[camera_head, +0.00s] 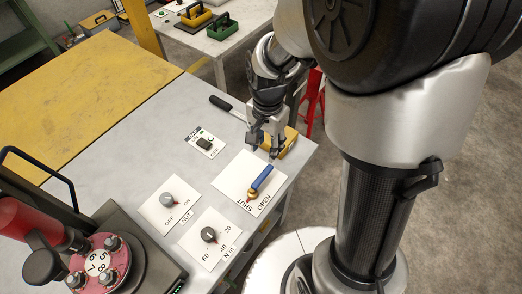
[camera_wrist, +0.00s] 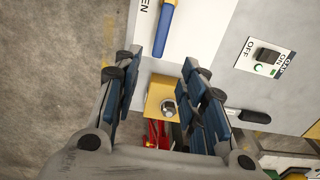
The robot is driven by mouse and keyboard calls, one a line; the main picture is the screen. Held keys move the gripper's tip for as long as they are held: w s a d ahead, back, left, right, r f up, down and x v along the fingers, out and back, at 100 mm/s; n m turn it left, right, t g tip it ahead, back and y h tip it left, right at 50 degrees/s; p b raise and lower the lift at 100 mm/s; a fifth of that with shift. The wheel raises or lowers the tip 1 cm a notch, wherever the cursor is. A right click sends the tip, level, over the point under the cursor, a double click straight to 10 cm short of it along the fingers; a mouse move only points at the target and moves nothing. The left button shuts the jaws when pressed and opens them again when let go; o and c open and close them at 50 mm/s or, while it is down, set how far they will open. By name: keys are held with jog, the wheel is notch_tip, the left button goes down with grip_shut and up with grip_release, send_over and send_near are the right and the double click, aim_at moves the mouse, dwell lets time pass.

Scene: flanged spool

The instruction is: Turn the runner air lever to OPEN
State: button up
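The runner air lever (camera_head: 261,179) has a blue handle on a brass pivot, on a white plate (camera_head: 229,179) marked SHUT and OPEN. Its handle points away from the labels, up and right; a small reddish mark at the pivot end lies nearer SHUT. In the wrist view the blue handle (camera_wrist: 166,32) shows at the top, beyond my fingers. My gripper (camera_head: 264,150) is just past the handle's free end, above the table's far right part, apart from the lever. In the wrist view my gripper (camera_wrist: 163,85) has its fingers spread, with nothing held.
A yellow block (camera_head: 290,142) with a round metal knob (camera_wrist: 168,107) sits at the table edge beneath my gripper. A GAP switch (camera_head: 204,144), a black-handled tool (camera_head: 221,103) and two dial plates (camera_head: 209,234) are nearby. A red machine (camera_head: 97,262) stands front left.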

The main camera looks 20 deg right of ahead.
aim_at(265, 172)
notch_tip(265, 172, down, 13)
jog(key=b, duration=0.4)
jog(key=shift+f, duration=0.2)
jog(key=shift+c, duration=0.3)
grip_shut()
